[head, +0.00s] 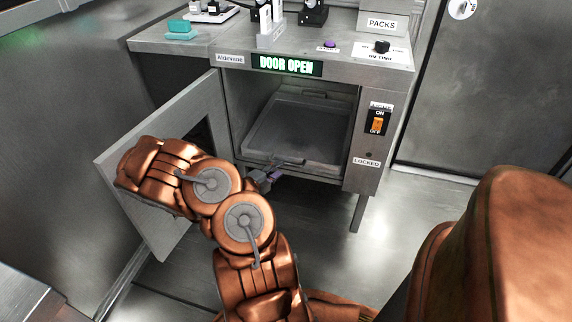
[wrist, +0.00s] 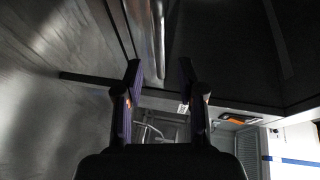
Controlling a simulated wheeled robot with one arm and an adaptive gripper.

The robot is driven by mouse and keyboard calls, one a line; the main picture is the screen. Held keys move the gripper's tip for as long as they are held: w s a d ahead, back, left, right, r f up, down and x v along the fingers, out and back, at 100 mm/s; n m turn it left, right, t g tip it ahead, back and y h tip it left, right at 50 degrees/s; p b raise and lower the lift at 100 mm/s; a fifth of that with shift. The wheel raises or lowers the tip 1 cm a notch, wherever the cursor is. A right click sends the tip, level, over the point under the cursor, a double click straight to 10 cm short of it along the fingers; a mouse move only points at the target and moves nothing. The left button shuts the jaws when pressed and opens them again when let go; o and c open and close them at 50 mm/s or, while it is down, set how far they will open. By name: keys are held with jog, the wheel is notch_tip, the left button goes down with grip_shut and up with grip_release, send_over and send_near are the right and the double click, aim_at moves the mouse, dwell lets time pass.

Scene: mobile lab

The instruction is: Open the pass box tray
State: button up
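The pass box (head: 365,75) stands with its door (head: 165,115) swung open to the left. Inside is a grey metal tray (head: 300,125), with a bar handle (head: 287,162) at its front edge. My gripper (head: 272,176) is at the box opening, close to the handle and partly hidden by my arm. In the wrist view my gripper (wrist: 160,70) is open, its two dark fingers apart. A shiny bar (wrist: 157,40), likely the handle, runs toward the gap between the fingertips. I cannot tell whether it touches a finger.
A lit "DOOR OPEN" sign (head: 287,65) is above the opening. An orange on/off switch (head: 377,122) and a "LOCKED" label (head: 366,162) are on the right post. Small items, including a teal block (head: 179,27), stand on top. Floor (head: 330,260) before the box is partly clear.

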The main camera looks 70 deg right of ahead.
aim_at(286, 163)
jog(key=shift+b+x, duration=0.7)
jog(key=shift+x, duration=2.1)
grip_shut()
